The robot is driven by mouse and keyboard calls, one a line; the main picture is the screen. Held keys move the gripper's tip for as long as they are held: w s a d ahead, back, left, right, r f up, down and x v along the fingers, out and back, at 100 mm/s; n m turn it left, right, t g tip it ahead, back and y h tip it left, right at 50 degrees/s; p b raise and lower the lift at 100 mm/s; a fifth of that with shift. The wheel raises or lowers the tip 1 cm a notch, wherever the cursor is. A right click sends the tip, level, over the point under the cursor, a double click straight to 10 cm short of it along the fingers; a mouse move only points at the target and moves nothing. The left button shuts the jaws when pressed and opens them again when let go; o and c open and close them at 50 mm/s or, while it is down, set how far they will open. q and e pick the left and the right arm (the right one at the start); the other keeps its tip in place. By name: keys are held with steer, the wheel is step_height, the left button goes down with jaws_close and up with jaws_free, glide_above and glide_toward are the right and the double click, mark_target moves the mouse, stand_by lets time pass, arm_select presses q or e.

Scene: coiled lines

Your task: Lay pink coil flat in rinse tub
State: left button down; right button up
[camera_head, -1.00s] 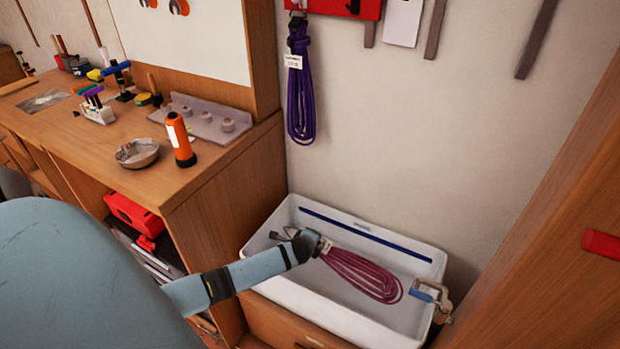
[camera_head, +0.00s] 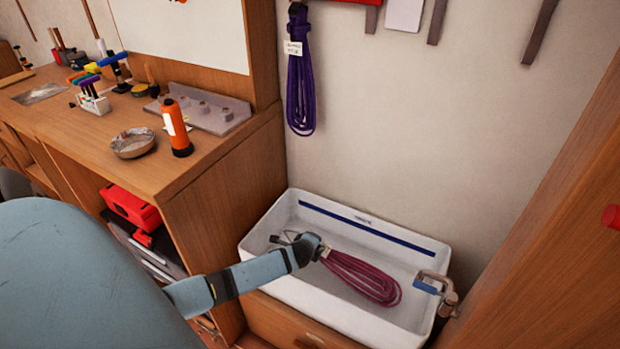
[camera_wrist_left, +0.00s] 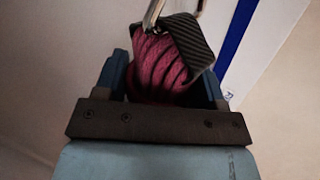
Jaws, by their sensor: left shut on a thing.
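The pink coil (camera_head: 362,277) is in the white rinse tub (camera_head: 272,219), stretched from my gripper toward the tub's right part. My left gripper (camera_head: 321,251) is over the tub and shut on the coil's near end. In the left wrist view the pink strands (camera_wrist_left: 160,66) sit between the fingers, with a dark ribbed band (camera_wrist_left: 180,38) and a metal hook or ring at the top. I cannot tell whether the whole coil touches the tub floor. My right gripper is not in view.
A clamp (camera_head: 440,292) is on the tub's right rim. A purple coil (camera_head: 300,85) hangs on the wall above. A wooden bench with an orange flashlight (camera_head: 177,128) and a metal bowl (camera_head: 133,143) stands left. A wooden panel closes off the right.

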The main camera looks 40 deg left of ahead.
arm_select(q)
steer(key=shift+c, duration=0.7)
jaws_free()
steer(key=shift+s+d+r, duration=0.1)
steer(key=shift+s+r, duration=0.1)
steer(key=shift+r, duration=0.05)
steer(key=p+v, duration=0.2)
steer(key=v, duration=0.5)
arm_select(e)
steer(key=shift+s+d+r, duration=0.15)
arm_select(q)
steer(key=shift+w, duration=0.1)
